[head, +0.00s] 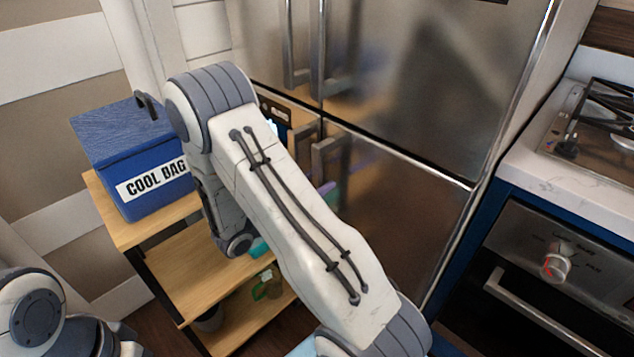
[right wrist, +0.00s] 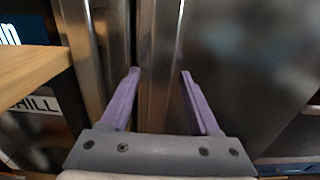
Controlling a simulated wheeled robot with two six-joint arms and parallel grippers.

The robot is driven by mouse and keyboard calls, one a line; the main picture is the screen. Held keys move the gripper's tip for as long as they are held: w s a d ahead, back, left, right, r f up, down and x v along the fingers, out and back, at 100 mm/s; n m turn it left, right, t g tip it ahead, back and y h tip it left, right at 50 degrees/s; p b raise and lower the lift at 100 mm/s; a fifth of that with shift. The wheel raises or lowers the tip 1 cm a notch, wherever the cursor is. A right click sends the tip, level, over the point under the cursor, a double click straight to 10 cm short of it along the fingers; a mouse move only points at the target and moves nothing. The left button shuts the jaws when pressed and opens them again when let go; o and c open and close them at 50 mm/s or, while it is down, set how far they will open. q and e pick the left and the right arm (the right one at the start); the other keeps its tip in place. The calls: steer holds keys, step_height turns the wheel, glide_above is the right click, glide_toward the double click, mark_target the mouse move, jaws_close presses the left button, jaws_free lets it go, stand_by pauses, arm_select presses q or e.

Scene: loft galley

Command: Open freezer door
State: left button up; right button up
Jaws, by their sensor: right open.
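The steel fridge-freezer stands behind my right arm in the head view. Its lower right freezer door (head: 400,205) looks closed, and a short vertical handle (head: 326,158) is near that door's left edge. My right gripper is mostly hidden behind my arm there, with only a bit of purple finger showing. In the right wrist view, my right gripper (right wrist: 159,73) is open, with its purple fingers on either side of an upright metal handle (right wrist: 158,45). I cannot tell whether either finger touches it. My left gripper is out of view; only part of my left arm shows.
A wooden shelf unit (head: 121,228) with a blue cool bag (head: 140,160) on top stands close on the left. An oven (head: 545,290) and a counter with a hob (head: 590,125) stand on the right. Upper fridge doors (head: 420,75) are above.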

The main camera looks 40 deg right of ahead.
steer(key=shift+d, duration=0.3)
jaws_close()
stand_by(1.3)
